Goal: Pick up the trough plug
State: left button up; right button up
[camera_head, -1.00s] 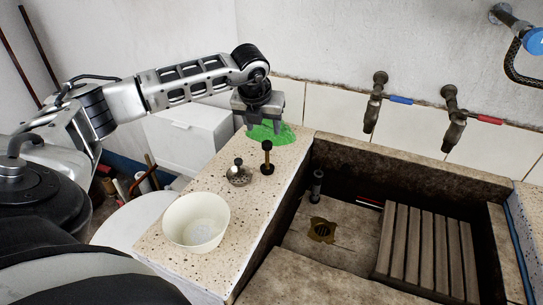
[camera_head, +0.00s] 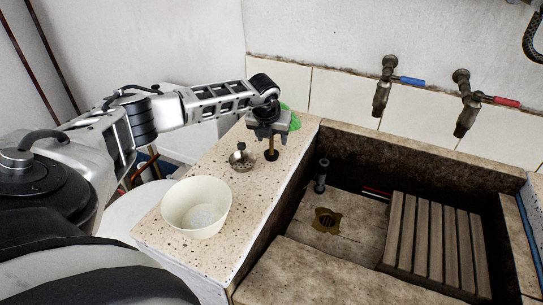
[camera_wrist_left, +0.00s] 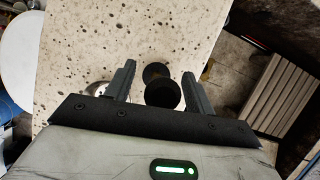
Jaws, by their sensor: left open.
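The plug (camera_head: 272,155), a brass-coloured stem with a dark base, stands upright on the speckled stone ledge beside the trough. Its top is hidden by my left gripper (camera_head: 271,138) in the head view. In the left wrist view its round black top (camera_wrist_left: 162,94) shows between the two fingers of my left gripper (camera_wrist_left: 159,70), with another dark disc (camera_wrist_left: 155,72) just beyond. The left gripper is open and points down over the plug; I cannot tell whether a finger touches it. My right gripper is not in view.
A metal strainer with a dark knob (camera_head: 241,160) sits close left of the plug. A white bowl (camera_head: 196,207) stands nearer on the ledge, and a green cloth-like item (camera_head: 292,118) lies behind the gripper. The trough (camera_head: 350,262) with slatted rack (camera_head: 432,240) is right.

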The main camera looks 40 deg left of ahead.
pick_arm(q)
jog(key=shift+w+f+b, duration=0.2)
jog(key=shift+f+b, duration=0.1)
jog(key=shift+f, duration=0.35)
jog(key=shift+r, duration=0.1)
jog(key=shift+c, duration=0.6)
jog(key=c, duration=1)
jog(key=shift+a, duration=0.1)
jog(key=shift+c, duration=0.2)
jog(key=shift+r, duration=0.15)
